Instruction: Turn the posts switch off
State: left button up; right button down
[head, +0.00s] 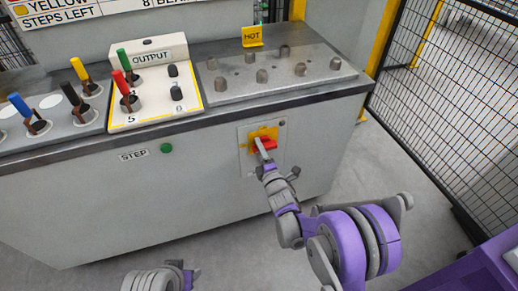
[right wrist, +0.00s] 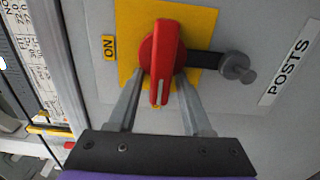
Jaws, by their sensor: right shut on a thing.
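The posts switch has a red handle (right wrist: 162,62) on a yellow plate (right wrist: 132,20), in the right wrist view. The handle lies along the picture's upright, its white mark at the lower end. A yellow ON label (right wrist: 109,48) is left of it, and a POSTS label (right wrist: 290,58) is at the right. My right gripper (right wrist: 160,78) is shut on the red handle, one finger on each side. In the head view the red handle (head: 266,145) shows on the cabinet front, partly hidden by my right gripper (head: 262,150). My left gripper's fingers are not visible.
A grey pin (right wrist: 237,67) on a dark bar sits beside the handle. A green STEP button (head: 166,148) is further left on the cabinet (head: 80,210). Several coloured levers and an OUTPUT panel (head: 152,57) are on top. A mesh fence (head: 455,100) stands at the right.

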jog(key=c, duration=0.7)
grip_release()
jog(key=v, duration=1.1)
